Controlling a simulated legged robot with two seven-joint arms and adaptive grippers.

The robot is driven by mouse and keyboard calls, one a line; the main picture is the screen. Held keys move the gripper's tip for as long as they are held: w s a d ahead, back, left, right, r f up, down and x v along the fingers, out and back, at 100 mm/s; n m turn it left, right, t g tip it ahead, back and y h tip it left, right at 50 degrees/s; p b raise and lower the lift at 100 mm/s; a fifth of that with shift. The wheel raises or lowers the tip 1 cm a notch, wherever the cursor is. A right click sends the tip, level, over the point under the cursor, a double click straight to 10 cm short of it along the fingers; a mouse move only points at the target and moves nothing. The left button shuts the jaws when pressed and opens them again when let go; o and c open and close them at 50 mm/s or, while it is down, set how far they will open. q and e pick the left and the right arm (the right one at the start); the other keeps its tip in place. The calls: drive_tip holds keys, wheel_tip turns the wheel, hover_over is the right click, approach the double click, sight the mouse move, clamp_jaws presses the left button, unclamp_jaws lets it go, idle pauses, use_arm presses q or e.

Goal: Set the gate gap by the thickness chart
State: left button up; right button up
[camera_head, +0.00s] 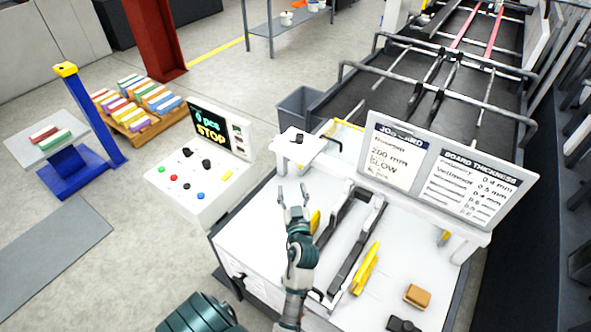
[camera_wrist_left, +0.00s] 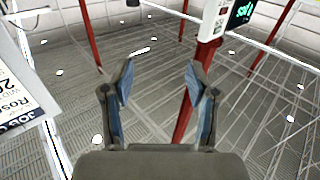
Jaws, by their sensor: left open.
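The board thickness chart (camera_head: 468,188) is on the right half of a white sign over the machine, with lines of small text ending in mm values. The job card (camera_head: 397,157) beside it reads 200 mm and SLOW; part of it shows at the left of the left wrist view (camera_wrist_left: 22,95). Two dark rails (camera_head: 350,240) stand on the white machine top; I cannot tell which part is the gate. My left gripper (camera_head: 292,194) is open and empty, raised left of the rails. Its two fingers (camera_wrist_left: 159,85) are apart in the left wrist view. My right gripper is out of view.
A control panel (camera_head: 200,178) with buttons and a STOP screen (camera_head: 209,129) stands left of the machine. Yellow parts (camera_head: 365,268), a tan block (camera_head: 417,296) and a small dark object (camera_head: 402,324) lie on the top. A small white shelf (camera_head: 297,147) stands behind my gripper.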

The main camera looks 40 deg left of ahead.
use_arm(q)
drive_tip(key=w+a+m+t+h+b, duration=0.2)
drive_tip(key=w+a+t+b, duration=0.1)
drive_tip(key=w+a, duration=0.1)
drive_tip(key=m+h+b, duration=0.2)
drive_tip(key=h, duration=0.1)
approach(298, 139)
drive_tip(key=shift+t, duration=0.4)
drive_tip(key=x, duration=1.1)
drive_tip(key=shift+f, duration=0.25)
drive_tip(key=shift+w, duration=0.3)
drive_tip(key=shift+r, duration=0.1)
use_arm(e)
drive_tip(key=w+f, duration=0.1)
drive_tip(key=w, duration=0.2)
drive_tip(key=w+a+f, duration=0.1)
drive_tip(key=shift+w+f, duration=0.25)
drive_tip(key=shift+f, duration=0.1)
use_arm(q)
drive_tip(key=shift+a, duration=0.15)
clamp_jaws()
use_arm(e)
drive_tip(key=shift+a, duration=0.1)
